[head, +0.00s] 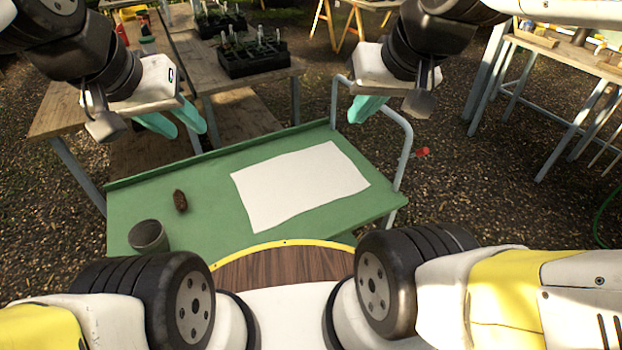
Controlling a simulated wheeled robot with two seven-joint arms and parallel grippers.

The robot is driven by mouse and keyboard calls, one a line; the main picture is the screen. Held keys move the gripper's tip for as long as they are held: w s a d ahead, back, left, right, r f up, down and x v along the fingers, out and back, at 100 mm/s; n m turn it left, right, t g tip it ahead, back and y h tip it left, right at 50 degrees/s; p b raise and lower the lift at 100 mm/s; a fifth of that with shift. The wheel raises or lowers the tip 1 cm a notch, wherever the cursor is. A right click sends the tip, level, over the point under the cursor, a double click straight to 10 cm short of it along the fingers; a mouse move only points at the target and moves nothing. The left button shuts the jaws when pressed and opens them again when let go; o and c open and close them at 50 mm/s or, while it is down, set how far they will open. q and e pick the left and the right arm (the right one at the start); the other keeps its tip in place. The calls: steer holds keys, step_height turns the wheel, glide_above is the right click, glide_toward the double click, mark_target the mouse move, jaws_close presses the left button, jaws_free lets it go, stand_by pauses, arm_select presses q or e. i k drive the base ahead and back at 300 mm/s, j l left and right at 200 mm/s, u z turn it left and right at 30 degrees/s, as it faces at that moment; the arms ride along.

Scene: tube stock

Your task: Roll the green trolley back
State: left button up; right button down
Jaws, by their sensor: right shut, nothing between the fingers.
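The green trolley (215,212) stands in front of me, with a green top and a grey tube handle (405,155) at its right end. A white sheet (300,185), a brown cone-like object (180,201) and a grey pot (148,236) are on its top. My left gripper (188,131) is open and empty, over the trolley's far left edge as seen from here. My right gripper (357,118) is shut and empty, near the far part of the handle. Whether it touches the handle is unclear. The trolley's wheels are hidden.
Wooden benches (62,112) stand behind the trolley, with black plant trays (252,64) on one. Another table (570,62) stands at the right. A small red object (423,152) shows beside the handle. Gravel ground (480,210) is clear to the right.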

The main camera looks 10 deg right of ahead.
mark_target(215, 224)
steer(key=i+l+u, duration=0.1)
steer(key=l+u, duration=0.25)
steer(key=l, duration=0.2)
steer(key=l+u, duration=0.35)
steer(key=l, duration=0.2)
steer(key=l+u, duration=0.4)
steer(key=l, duration=0.85)
steer(key=k+l, duration=0.1)
steer(key=l, duration=0.55)
steer(key=k+l+u, duration=0.1)
steer(key=l, duration=0.5)
steer(key=k, duration=0.55)
steer(key=i+l+u, duration=0.1)
steer(key=u, duration=0.2)
steer(key=i+l+u, duration=0.1)
steer(key=l+u, duration=0.2)
steer(key=j, duration=0.05)
